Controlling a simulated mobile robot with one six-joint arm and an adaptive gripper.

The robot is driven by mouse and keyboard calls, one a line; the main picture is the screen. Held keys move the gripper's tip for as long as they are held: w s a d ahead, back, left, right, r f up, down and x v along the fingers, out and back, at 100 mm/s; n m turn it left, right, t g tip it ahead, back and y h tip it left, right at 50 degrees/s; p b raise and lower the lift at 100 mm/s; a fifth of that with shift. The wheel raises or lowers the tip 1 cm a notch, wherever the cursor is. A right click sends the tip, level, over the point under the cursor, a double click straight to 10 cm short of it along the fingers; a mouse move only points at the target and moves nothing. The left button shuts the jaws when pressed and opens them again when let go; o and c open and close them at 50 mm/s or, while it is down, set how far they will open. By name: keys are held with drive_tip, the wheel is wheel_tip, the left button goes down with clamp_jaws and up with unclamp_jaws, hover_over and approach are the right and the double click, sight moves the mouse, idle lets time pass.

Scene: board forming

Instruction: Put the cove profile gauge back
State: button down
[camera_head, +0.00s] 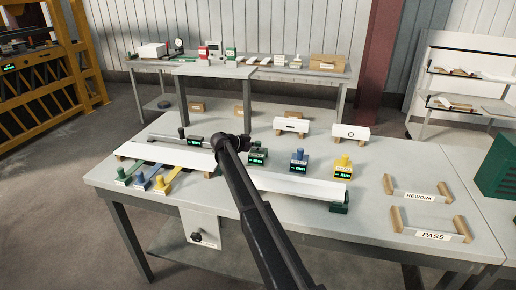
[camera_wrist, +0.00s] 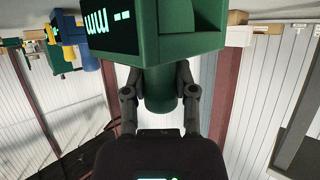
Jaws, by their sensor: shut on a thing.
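A green gauge block with a lit display (camera_head: 258,156) is at the middle of the table, left of a blue one (camera_head: 299,160) and a yellow one (camera_head: 342,165). In the wrist view my gripper (camera_wrist: 157,92) is shut on the round handle of the green gauge (camera_wrist: 165,30), one finger on each side. In the head view my dark arm crosses the table and hides part of the area around the gauge. I cannot tell whether the gauge touches the table. No marking readable here names the cove gauge.
A long white board (camera_head: 300,187) lies under my arm. Green, blue and yellow handled tools (camera_head: 141,182) lie at the front left. Wooden holders marked REWORK (camera_head: 418,198) and PASS (camera_head: 434,236) stand at the right. Two white labelled blocks (camera_head: 350,131) stand at the back.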

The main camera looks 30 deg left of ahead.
drive_tip(key=shift+f+b, duration=0.3)
idle(0.4)
drive_tip(key=shift+c, duration=1.7)
unclamp_jaws()
drive_tip(key=o, duration=0.3)
drive_tip(key=shift+r, duration=0.25)
wheel_tip(320, 180, up, 8)
drive_tip(key=p, duration=0.9)
drive_tip(key=shift+r, duration=0.2)
drive_tip(key=s+d, duration=0.5)
drive_tip(key=s, duration=0.3)
drive_tip(key=s+d, duration=0.5)
drive_tip(key=s, duration=0.3)
drive_tip(key=s+d, duration=0.5)
drive_tip(key=s, duration=0.4)
drive_tip(key=shift+d+b, duration=0.1)
drive_tip(key=shift+b, duration=0.3)
